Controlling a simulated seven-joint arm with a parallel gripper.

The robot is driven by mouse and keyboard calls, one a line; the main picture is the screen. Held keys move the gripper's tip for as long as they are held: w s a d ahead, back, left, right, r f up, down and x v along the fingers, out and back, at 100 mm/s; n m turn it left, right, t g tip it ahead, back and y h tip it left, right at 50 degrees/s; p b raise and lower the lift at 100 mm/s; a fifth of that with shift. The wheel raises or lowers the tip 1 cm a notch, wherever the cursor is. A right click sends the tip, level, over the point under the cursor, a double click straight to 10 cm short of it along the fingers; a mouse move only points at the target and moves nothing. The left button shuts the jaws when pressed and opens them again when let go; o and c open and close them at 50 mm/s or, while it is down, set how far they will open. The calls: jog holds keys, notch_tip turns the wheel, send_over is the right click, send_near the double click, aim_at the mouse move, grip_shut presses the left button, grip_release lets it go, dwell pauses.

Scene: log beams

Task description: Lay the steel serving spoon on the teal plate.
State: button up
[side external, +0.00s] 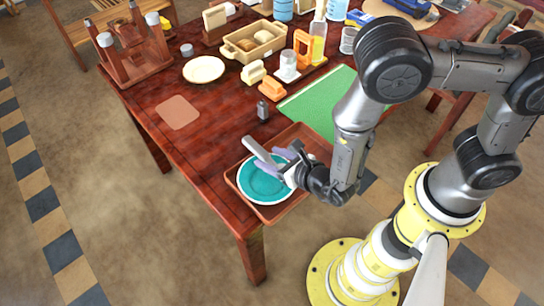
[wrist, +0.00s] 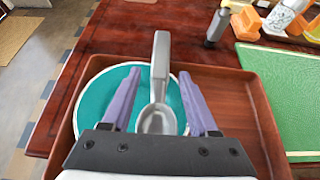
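The steel serving spoon (wrist: 160,60) shows in the wrist view with its bowl toward my gripper and its handle pointing away, past the plate's far rim. It also shows in the side view (side external: 259,151). The teal plate (side external: 259,188) sits in a brown tray and lies under the spoon in the wrist view (wrist: 100,95). My gripper (wrist: 160,76) is over the plate, its purple fingers spread on either side of the spoon with gaps visible. In the side view my gripper (side external: 271,158) is low over the plate. I cannot tell whether the spoon fully rests on the plate.
The brown tray (wrist: 235,105) stands at the table's near corner. A green mat (side external: 318,103) and a small grey bottle (side external: 262,110) are close by. A bread basket (side external: 254,42), a cream plate (side external: 203,69) and several other items stand farther back.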

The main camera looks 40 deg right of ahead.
jog(key=shift+r, duration=0.2)
jog(key=v, duration=0.8)
jog(key=shift+w+r, duration=0.2)
jog(key=shift+r, duration=0.05)
jog(key=w+d+r+m+g+h, duration=0.25)
jog(key=d+r+m+h, duration=0.45)
jog(key=d+r+m, duration=0.4)
jog(key=s+d+r+m+g+h, duration=0.1)
jog(key=s+d+r+m+g, duration=0.15)
jog(key=d+m, duration=0.25)
jog(key=s+d+r+m+g, duration=0.2)
jog(key=s+d+m, duration=0.1)
jog(key=d+m, duration=0.2)
jog(key=s+a+r+m+y, duration=0.3)
jog(key=s+r+m+y, duration=0.5)
jog(key=m, duration=0.7)
jog(key=shift+s+a+r, duration=0.15)
jog(key=shift+s+a, duration=0.25)
jog(key=shift+s, duration=0.45)
